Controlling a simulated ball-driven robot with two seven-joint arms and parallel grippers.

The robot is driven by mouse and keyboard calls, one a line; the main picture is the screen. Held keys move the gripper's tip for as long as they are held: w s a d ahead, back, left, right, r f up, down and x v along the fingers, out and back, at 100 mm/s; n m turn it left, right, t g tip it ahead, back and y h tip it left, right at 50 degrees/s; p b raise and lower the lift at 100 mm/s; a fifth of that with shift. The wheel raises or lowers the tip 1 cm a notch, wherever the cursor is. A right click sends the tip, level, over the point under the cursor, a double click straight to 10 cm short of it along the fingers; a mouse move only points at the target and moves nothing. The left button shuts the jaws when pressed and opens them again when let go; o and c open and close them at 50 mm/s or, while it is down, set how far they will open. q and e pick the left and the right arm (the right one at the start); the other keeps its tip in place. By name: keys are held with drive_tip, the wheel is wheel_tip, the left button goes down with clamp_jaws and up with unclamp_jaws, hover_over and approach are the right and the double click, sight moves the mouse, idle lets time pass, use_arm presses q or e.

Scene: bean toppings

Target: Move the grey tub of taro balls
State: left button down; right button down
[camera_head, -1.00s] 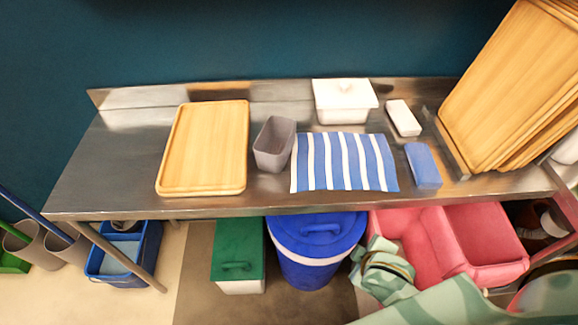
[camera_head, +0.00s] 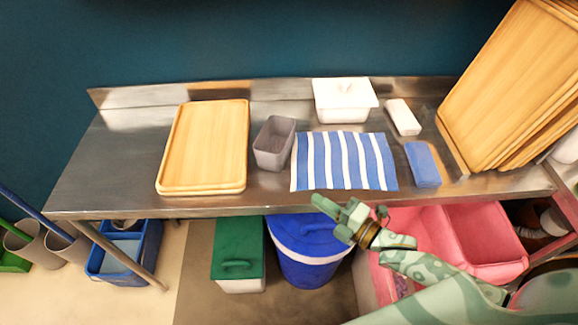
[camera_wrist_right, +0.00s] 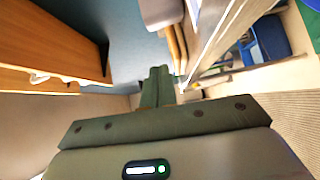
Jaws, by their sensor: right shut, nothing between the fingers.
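The grey tub (camera_head: 274,143) stands upright on the steel table, between a wooden tray and a striped cloth. Its open top faces up; I cannot make out taro balls inside. My right gripper (camera_head: 322,204) is shut and empty in front of the table's front edge, to the right of and nearer than the tub, apart from it. In the right wrist view its closed fingers (camera_wrist_right: 158,76) point ahead, and a greyish form at the top edge looks like the tub (camera_wrist_right: 160,12). My left gripper is in neither view.
The wooden tray (camera_head: 205,150) lies left of the tub, the blue-striped cloth (camera_head: 343,161) right. A blue block (camera_head: 422,164) and leaning wooden trays (camera_head: 510,85) stand right. The table's left end is bare.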

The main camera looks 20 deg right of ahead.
approach(272, 157)
drive_tip(key=a, duration=0.1)
drive_tip(key=a+b, duration=0.1)
drive_tip(key=a, duration=0.1)
drive_tip(key=shift+w+f+n+y, duration=0.2)
drive_tip(key=shift+w+n+y, duration=0.05)
drive_tip(key=shift+n+y, duration=0.05)
drive_tip(key=shift+w+d, duration=0.15)
drive_tip(key=shift+w, duration=0.4)
drive_tip(key=shift+w+d, duration=0.15)
drive_tip(key=shift+w, duration=0.4)
drive_tip(key=shift+w+d, duration=0.15)
drive_tip(key=shift+w, duration=0.4)
